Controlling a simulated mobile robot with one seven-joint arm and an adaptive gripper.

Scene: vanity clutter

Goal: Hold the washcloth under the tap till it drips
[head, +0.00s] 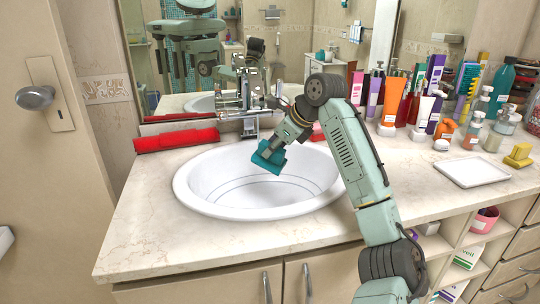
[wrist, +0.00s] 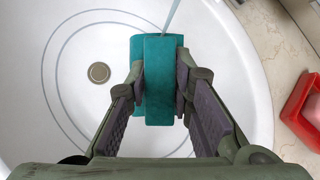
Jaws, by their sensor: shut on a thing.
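My gripper (head: 277,146) is shut on a folded teal washcloth (head: 267,160) and holds it over the white basin (head: 215,205). In the wrist view the washcloth (wrist: 160,95) sits between both finger pads of my gripper (wrist: 162,82). A thin pale blue streak (wrist: 172,14), which looks like running water, meets the cloth's far edge in the wrist view. I cannot see drops falling from the cloth.
A red folded item (head: 176,140) lies left of the tap. A red tray-like thing (wrist: 296,112) is right of the basin. Several bottles and tubes crowd the counter's back right, with a white tray (head: 472,172) in front. The drain (wrist: 98,72) is uncovered. The front left counter is clear.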

